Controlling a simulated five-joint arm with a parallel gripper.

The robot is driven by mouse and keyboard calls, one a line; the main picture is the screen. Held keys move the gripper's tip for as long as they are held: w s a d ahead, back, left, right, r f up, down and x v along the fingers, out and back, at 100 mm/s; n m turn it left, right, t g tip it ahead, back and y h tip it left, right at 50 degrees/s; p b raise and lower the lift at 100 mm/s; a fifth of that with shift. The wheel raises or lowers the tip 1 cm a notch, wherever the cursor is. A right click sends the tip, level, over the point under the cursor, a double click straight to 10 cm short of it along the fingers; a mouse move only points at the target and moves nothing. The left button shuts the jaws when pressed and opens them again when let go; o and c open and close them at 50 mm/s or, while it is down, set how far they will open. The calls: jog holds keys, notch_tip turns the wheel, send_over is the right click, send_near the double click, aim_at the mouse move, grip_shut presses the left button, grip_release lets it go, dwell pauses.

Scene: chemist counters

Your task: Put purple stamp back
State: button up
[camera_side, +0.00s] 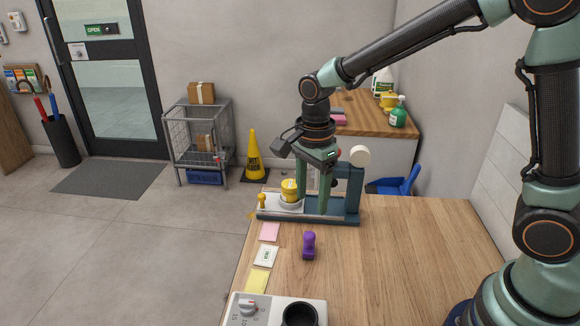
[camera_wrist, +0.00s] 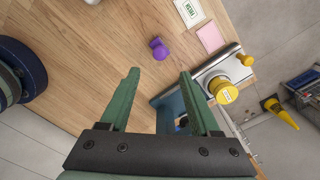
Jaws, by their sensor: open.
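The purple stamp (camera_side: 309,245) stands on the wooden counter, right of several paper pads and in front of a dark teal stand (camera_side: 352,200). It also shows in the wrist view (camera_wrist: 158,48), apart from my fingers and beyond them. My gripper (camera_side: 325,205) is open and empty, above the counter near the teal stand. The stand's pale base holds a yellow capped round piece (camera_side: 289,190) and a small yellow knob (camera_side: 262,201).
A pink pad (camera_side: 269,232), a white printed card (camera_side: 265,257) and a yellow pad (camera_side: 258,281) lie along the counter's left edge. A grey device with a dial (camera_side: 249,308) and a black cup stands at the front. The counter right of the stamp is clear.

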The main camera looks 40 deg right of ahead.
jog(key=s+d+r+n+t, duration=0.5)
jog(key=s+d+r+n, duration=0.3)
jog(key=n, duration=1)
jog(key=shift+s+r+t, duration=0.3)
jog(key=shift+s+r, duration=0.55)
jog(key=shift+r, duration=0.6)
jog(key=shift+d, duration=0.1)
